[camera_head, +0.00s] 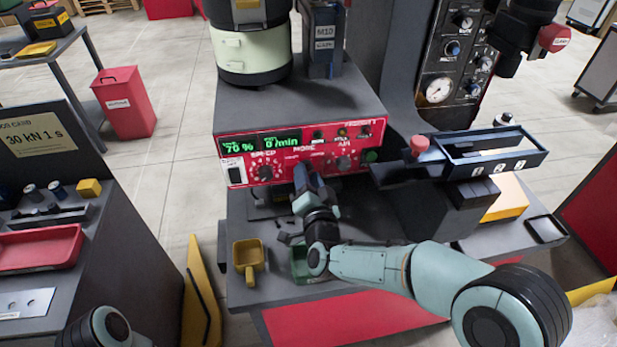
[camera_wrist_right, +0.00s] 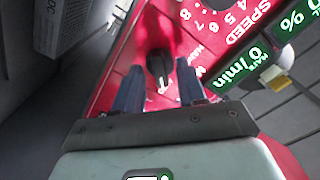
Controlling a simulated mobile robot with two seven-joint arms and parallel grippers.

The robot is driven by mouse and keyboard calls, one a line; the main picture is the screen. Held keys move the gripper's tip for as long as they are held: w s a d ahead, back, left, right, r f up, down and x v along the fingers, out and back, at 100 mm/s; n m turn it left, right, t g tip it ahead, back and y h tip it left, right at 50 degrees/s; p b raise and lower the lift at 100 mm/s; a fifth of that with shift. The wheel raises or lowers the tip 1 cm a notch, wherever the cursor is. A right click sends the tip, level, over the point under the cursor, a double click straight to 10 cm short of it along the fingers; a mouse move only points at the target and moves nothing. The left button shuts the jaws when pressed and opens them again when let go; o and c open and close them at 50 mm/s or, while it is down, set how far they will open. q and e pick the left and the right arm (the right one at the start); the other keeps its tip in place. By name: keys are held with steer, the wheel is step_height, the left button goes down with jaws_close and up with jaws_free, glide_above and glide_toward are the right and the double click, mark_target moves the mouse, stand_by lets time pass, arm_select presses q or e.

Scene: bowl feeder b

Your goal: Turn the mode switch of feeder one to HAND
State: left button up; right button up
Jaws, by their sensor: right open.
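Feeder one's red control panel (camera_head: 290,145) faces me in the head view, with a green display reading 70 % and 0/min. The mode switch (camera_wrist_right: 160,66) shows in the right wrist view as a black knob with a pale pointer mark. My right gripper (camera_head: 301,172) is at the panel below the MODE label and hides the knob in the head view. In the right wrist view my right gripper (camera_wrist_right: 160,75) is open, with one finger on each side of the knob and visible gaps between. My left gripper is not in view.
The speed knob (camera_head: 264,172) and another knob (camera_head: 343,162) flank the right gripper. A rail with a red knob (camera_head: 419,144) juts out at the right. A yellow scoop (camera_head: 249,256) and a green container (camera_head: 301,268) lie below the panel.

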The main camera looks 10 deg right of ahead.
jaws_close()
steer(key=shift+n, duration=0.3)
steer(key=n+p, duration=0.3)
steer(key=n, duration=1.4)
steer(key=shift+a+p, duration=0.1)
steer(key=shift+p, duration=0.3)
steer(key=shift+n, duration=0.3)
